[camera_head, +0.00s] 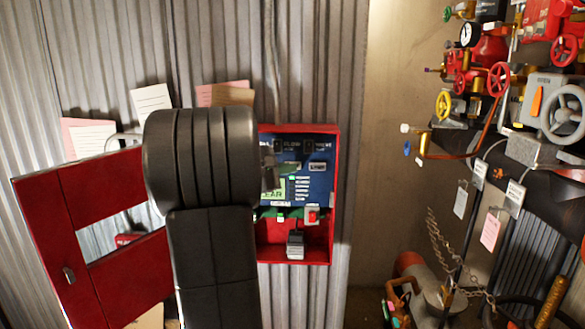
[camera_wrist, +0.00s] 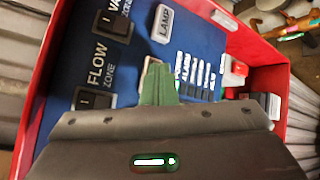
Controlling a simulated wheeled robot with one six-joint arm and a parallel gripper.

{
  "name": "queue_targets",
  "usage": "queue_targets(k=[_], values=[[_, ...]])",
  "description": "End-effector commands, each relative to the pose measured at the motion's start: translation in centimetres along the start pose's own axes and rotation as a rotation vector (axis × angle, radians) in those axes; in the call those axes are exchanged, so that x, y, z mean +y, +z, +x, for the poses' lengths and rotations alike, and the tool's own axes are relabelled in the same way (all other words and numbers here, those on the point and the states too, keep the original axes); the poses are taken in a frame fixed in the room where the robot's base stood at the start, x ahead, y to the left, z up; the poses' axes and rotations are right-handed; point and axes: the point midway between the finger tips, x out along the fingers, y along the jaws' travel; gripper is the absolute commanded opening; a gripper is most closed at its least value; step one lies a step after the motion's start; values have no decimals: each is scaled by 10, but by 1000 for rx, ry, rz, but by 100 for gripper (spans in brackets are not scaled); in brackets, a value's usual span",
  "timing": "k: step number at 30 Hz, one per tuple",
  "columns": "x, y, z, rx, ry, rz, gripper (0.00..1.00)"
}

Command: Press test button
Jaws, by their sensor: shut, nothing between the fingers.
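The red alarm box (camera_head: 332,190) stands open on the corrugated wall, with a blue control panel (camera_head: 322,192) inside. A white button marked LAMP (camera_wrist: 165,24) is on the panel in the wrist view; its other wording cannot be read. It seems to be the pale rectangle in the head view (camera_head: 317,167). My gripper (camera_wrist: 158,72) is shut and empty, its green fingers in front of the blue panel. The fingertips appear just below the LAMP button in the wrist picture; contact cannot be told. My dark arm hides part of the panel in the head view.
Black switches marked FLOW ZONE (camera_wrist: 95,98) and VA... ZONE (camera_wrist: 115,24) sit beside the LAMP button. A small red button on a grey box (camera_head: 311,215) is low in the box. The open red door (camera_head: 95,190) stands left. Valves and handwheels (camera_head: 565,115) crowd the right.

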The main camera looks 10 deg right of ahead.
Motion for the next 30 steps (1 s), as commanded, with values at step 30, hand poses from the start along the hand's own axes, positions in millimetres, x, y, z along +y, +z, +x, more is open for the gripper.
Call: queue_targets(k=[30], values=[[-24, 20, -30, 1, 1, 1, 0]])
